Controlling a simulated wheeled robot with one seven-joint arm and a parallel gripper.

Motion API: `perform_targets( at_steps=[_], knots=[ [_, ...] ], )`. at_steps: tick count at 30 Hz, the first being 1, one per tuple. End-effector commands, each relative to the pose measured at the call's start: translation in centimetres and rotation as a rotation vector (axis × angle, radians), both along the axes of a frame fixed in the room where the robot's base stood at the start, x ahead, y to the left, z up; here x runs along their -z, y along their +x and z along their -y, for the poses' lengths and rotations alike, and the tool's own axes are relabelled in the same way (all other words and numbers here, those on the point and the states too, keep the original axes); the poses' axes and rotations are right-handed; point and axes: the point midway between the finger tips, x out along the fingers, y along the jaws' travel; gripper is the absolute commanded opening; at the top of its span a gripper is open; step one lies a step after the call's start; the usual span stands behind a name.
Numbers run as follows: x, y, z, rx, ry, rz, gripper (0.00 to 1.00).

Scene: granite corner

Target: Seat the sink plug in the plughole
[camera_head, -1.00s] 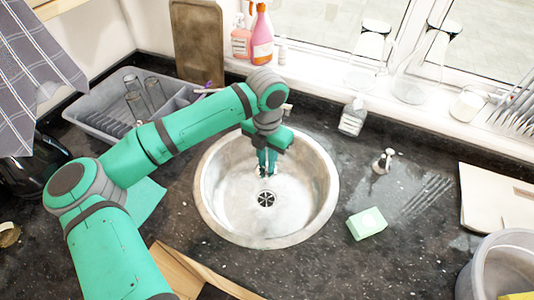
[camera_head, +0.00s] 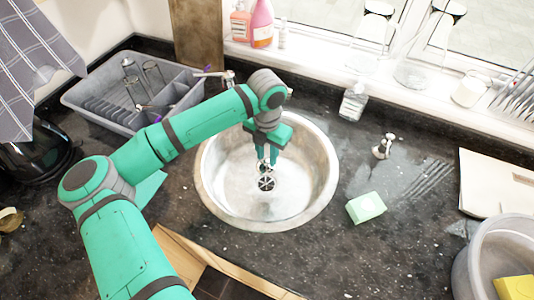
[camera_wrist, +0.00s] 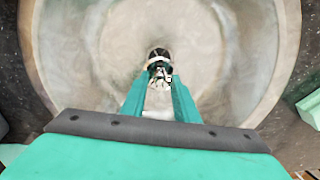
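The round steel sink (camera_head: 318,160) has a dark plughole (camera_head: 267,184) with a light cross-shaped strainer near the middle of its floor. My gripper (camera_head: 265,164) points down inside the bowl, close above and slightly behind the plughole. In the wrist view, the two teal fingers of my gripper (camera_wrist: 160,80) are a small gap apart, and their tips overlap the plughole (camera_wrist: 159,54). A small shiny patch shows between the tips. I cannot tell whether it is the plug held there or part of the strainer. I make out no plug for certain elsewhere.
A green sponge (camera_head: 366,207) lies right of the sink. A small metal fitting (camera_head: 384,147) and a clear bottle (camera_head: 353,103) stand behind it. A grey dish rack (camera_head: 90,98) is at the left, a grey tub (camera_head: 470,270) at the front right. The sink rim surrounds my gripper.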

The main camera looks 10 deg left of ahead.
Motion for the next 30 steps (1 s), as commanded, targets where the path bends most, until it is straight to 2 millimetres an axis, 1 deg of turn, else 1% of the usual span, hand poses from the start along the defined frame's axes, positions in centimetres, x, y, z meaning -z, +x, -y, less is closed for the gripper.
perform_targets(
  at_steps=[20, 23, 30],
  knots=[
    [-0.1, 0.0, -0.1, -0.001, 0.0, 0.0, 0.38],
    [-0.8, 0.1, -0.1, 0.0, 0.002, 0.002, 0.38],
    [-3.9, 0.1, 0.1, 0.003, 0.002, 0.003, 0.38]
  ],
)
